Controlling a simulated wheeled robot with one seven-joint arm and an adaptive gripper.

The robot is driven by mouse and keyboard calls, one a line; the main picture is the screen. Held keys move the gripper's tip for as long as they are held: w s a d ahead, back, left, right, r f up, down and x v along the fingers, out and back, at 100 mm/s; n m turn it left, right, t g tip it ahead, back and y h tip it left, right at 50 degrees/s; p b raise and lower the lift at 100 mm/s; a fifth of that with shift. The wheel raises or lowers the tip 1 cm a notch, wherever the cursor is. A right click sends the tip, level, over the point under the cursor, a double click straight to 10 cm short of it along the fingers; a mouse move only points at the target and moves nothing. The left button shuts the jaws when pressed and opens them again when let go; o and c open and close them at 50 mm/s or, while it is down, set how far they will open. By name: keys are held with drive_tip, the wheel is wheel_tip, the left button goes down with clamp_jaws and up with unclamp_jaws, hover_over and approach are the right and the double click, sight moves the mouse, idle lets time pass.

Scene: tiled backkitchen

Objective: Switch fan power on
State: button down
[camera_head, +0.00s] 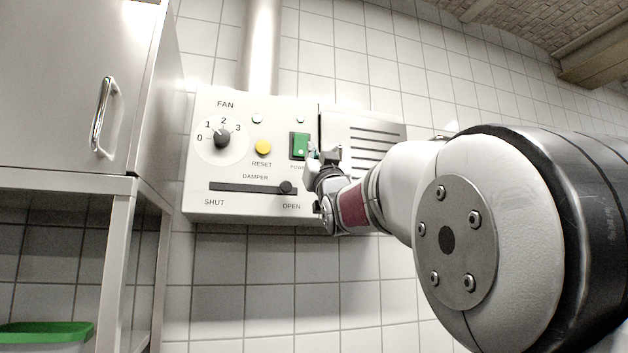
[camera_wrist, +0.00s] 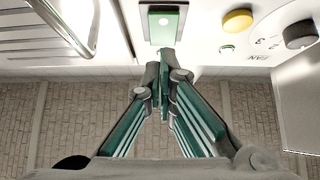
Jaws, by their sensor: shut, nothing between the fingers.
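The fan control panel (camera_head: 240,172) is a pale box on the tiled wall. Its green power switch (camera_head: 299,146) sits at the upper right, above a partly hidden "POWER" label. The switch also shows in the wrist view (camera_wrist: 163,28), upside down, with a pale dot on it. I cannot tell its on or off position. My gripper (camera_head: 314,156) is shut and empty, just to the lower right of the switch. In the wrist view my fingertips (camera_wrist: 165,72) point at the switch's edge, very close; I cannot tell if they touch.
The panel also bears a black fan knob (camera_head: 221,138), a yellow reset button (camera_head: 263,148) and a damper slider (camera_head: 285,187). A slotted vent (camera_head: 372,145) is to the right. A steel cabinet (camera_head: 65,85) with a handle stands at the left.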

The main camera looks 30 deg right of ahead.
drive_tip(key=w+f+b+v, duration=0.1)
drive_tip(key=b+v, duration=0.1)
drive_tip(key=v, duration=0.5)
drive_tip(key=shift+d, duration=0.1)
idle(0.4)
drive_tip(key=s+a+f+g+y, duration=0.1)
drive_tip(key=a+f+g+y, duration=0.15)
drive_tip(key=f, duration=0.65)
drive_tip(key=s+a+f+g+y, duration=0.1)
drive_tip(key=a+f+g, duration=0.3)
drive_tip(key=f, duration=0.4)
drive_tip(key=s+a+f+g+y, duration=0.1)
drive_tip(key=s+a+f+g, duration=0.2)
drive_tip(key=f, duration=0.6)
drive_tip(key=s+a+f+n+g+y, duration=0.1)
drive_tip(key=s+a+f+g, duration=0.4)
drive_tip(key=s+f, duration=0.5)
drive_tip(key=s+a+f+n+g+y, duration=0.1)
drive_tip(key=s+a+f+g, duration=0.4)
drive_tip(key=s+f, duration=0.5)
wheel_tip(320, 180, down, 5)
drive_tip(key=shift+s+r+n+g+y, duration=0.25)
drive_tip(key=shift+n+g+y, duration=0.1)
drive_tip(key=shift+n, duration=0.25)
